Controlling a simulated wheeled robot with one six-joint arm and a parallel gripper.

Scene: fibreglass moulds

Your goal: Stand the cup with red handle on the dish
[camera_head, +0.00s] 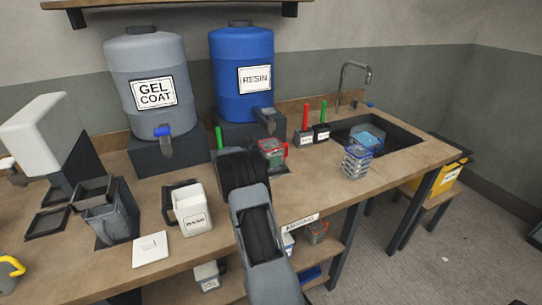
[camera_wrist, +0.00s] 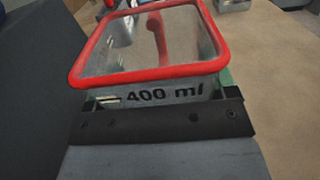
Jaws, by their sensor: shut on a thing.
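A clear cup with a red rim and a "400 ml" mark (camera_wrist: 150,95) fills the top of the wrist view. My gripper (camera_wrist: 160,100) is shut on it, with greenish pads showing at its sides. A red upright strip shows through the cup; I cannot tell if it is the handle. In the head view the red-rimmed cup (camera_head: 272,147) is just beyond my wrist, in front of the blue resin drum. My arm hides part of it, and I cannot tell if its base touches the bench. I cannot pick out the dish for certain.
The gel coat drum (camera_head: 146,75) and resin drum (camera_head: 242,80) stand behind on dark blocks. Right of the cup are holders with red and green sticks (camera_head: 313,133), stacked clear cups (camera_head: 356,162) and a sink (camera_head: 400,138). A white container (camera_head: 190,212) stands left of my arm.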

